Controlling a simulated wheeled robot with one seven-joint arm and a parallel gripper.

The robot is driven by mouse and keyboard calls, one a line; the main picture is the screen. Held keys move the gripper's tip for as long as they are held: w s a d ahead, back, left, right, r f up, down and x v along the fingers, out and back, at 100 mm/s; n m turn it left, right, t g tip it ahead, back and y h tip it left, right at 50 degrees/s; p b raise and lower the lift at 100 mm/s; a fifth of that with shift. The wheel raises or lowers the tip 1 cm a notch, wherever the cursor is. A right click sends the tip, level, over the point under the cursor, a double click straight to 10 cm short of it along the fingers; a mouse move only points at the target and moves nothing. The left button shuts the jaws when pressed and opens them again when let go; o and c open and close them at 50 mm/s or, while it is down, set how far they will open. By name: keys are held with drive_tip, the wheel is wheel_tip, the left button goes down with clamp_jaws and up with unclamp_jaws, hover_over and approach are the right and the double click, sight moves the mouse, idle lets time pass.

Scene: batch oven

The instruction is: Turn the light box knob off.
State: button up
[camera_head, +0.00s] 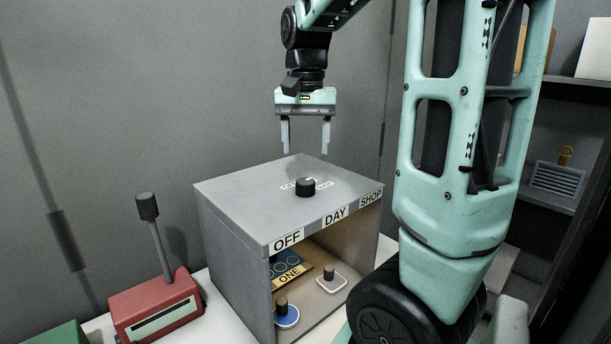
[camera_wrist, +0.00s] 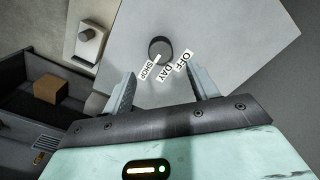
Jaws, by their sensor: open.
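The grey light box (camera_head: 235,222) stands on a white surface, open at the front. Its black round knob (camera_head: 305,188) sits on the top, and it also shows in the wrist view (camera_wrist: 160,48). The labels OFF (camera_head: 287,241), DAY (camera_head: 335,214) and SHOP (camera_head: 371,198) run along the front top edge. In the wrist view, small OFF, DAY and SHOP tags fan out beside the knob; I cannot tell surely which one it points to. My gripper (camera_head: 306,152) points down, open and empty, above the knob and apart from it.
Inside the box are a plate marked ONE (camera_head: 291,278), a small knob on a blue round base (camera_head: 287,317) and one on a white base (camera_head: 331,283). A red box with a lever (camera_head: 157,310) stands left. Dark shelves (camera_head: 560,95) are at right.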

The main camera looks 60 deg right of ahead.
sight(305, 180)
wheel_tip(305, 180, down, 8)
drive_tip(key=shift+f+p, duration=0.1)
drive_tip(key=shift+p, duration=0.25)
drive_tip(key=c, duration=1)
